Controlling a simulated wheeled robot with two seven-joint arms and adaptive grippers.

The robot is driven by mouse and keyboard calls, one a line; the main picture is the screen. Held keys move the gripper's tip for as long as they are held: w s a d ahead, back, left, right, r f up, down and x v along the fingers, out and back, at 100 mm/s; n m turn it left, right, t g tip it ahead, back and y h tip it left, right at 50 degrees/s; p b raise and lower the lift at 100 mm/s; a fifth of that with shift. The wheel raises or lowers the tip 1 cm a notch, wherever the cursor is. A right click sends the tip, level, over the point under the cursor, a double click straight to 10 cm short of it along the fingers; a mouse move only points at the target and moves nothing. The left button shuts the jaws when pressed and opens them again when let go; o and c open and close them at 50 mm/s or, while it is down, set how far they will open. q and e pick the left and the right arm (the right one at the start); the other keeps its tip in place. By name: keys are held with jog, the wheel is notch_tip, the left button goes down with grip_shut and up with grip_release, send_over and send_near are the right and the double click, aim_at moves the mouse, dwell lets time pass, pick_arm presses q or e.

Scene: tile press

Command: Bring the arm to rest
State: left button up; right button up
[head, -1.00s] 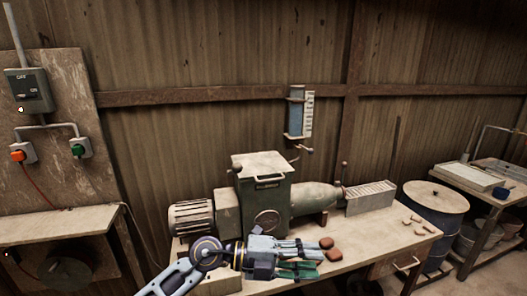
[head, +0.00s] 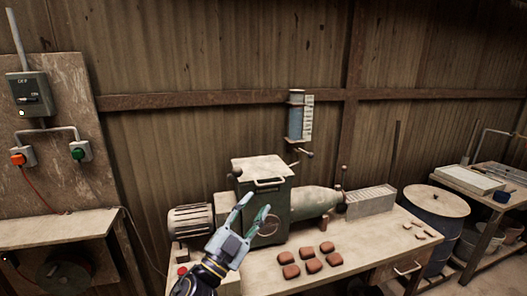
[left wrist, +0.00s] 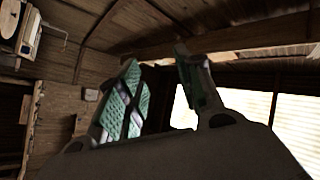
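My left gripper (head: 254,206) is raised in front of the green press (head: 283,200), its fingers pointing up. The fingers stand apart with nothing between them. The left wrist view shows the two green-padded fingers (left wrist: 165,90) spread and empty, with the roof and bright windows behind. The gripper covers part of the machine's front. My right gripper shows in neither view.
Several brown clay lumps (head: 312,266) lie on the workbench (head: 352,258), right of the gripper. A grey ribbed rack (head: 371,201) stands at the bench's back right. A blue drum (head: 437,217) stands past its right end. A switch panel (head: 52,135) is at left.

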pick_arm(q)
jog(key=s+a+f+n+g+y, duration=0.1)
jog(key=a+f+n+g+y, duration=0.2)
jog(key=a+f+n+y, duration=0.6)
jog(key=s+a+f+n+g+y, duration=0.1)
jog(key=a+f+n+g+y, duration=0.3)
jog(key=a+f, duration=0.6)
jog(key=s+f+g, duration=0.9)
jog(key=s+f, duration=0.8)
jog(key=s, duration=0.3)
notch_tip(320, 180, down, 33)
jog(key=s+a+g, duration=0.1)
jog(key=s+a, duration=0.1)
jog(key=s+a+f, duration=0.2)
jog(key=s+f, duration=0.7)
jog(key=s, duration=0.2)
jog(key=s+a+f+g, duration=0.1)
jog(key=s+a+f, duration=0.2)
jog(key=s+f, duration=0.7)
jog(key=shift+s+f+m, duration=0.3)
jog(key=shift+s+m, duration=0.1)
jog(key=shift+s, duration=0.1)
